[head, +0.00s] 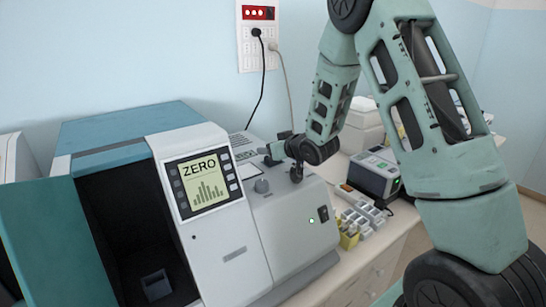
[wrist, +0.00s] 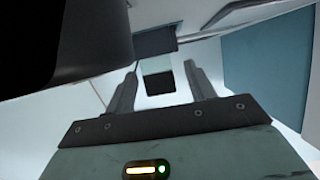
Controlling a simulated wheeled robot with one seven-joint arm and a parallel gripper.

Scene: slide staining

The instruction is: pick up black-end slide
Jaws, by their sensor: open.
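My gripper (head: 282,165) is over the right rear part of the grey instrument in the head view. In the wrist view my gripper (wrist: 161,68) has its two fingers spread apart. A small piece with a pale upper part and a black lower end, which looks like the black-end slide (wrist: 159,84), shows between the fingers there. The fingers do not visibly touch it, and I cannot tell its distance. I cannot pick out this slide in the head view.
The instrument with the ZERO screen (head: 208,188) fills the left and middle, its dark compartment open. A small grey-green device (head: 375,174) and several small containers (head: 362,215) stand on the counter to the right. A cable hangs from the wall outlet (head: 258,38) behind.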

